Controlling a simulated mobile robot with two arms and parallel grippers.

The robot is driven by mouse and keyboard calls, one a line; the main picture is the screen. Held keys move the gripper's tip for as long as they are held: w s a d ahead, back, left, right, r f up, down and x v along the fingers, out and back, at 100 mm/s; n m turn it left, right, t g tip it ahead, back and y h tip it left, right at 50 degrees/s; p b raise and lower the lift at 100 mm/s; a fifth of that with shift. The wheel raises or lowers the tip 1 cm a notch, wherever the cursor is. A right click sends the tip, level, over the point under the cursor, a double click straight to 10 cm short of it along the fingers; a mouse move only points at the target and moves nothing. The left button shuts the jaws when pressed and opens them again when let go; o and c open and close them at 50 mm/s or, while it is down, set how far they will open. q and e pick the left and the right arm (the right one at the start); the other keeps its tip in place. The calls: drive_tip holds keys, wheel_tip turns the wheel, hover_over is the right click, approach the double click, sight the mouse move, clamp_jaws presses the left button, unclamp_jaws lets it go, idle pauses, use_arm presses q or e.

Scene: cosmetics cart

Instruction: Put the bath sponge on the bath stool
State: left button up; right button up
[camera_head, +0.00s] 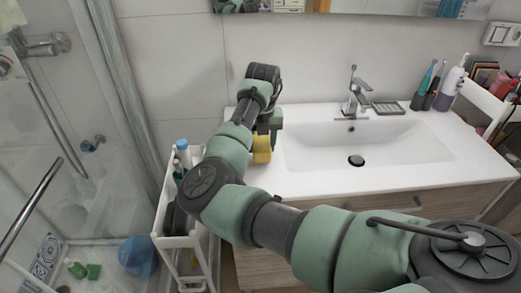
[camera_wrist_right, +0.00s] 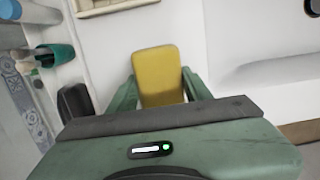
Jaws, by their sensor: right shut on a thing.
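The yellow bath sponge (camera_head: 262,149) is at the left end of the white washbasin counter, partly hidden by my right arm. My right gripper (camera_wrist_right: 160,88) is shut on the sponge, which shows between its two green fingers in the right wrist view (camera_wrist_right: 158,72). I cannot tell whether the sponge touches the counter. I cannot make out a bath stool for certain; a blue rounded object (camera_head: 138,256) stands on the shower floor at the lower left. My left gripper is not in view.
A white slim cart (camera_head: 180,242) with bottles stands left of the counter. A glass shower screen with a metal bar (camera_head: 32,207) is at the left. The basin (camera_head: 390,140) and tap (camera_head: 355,98) are to the right. Toiletries stand at the counter's back right.

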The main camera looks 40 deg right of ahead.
drive_tip(key=shift+f, duration=1.4)
drive_tip(key=o, duration=1.3)
drive_tip(key=shift+f, duration=0.15)
drive_tip(key=shift+o, duration=0.2)
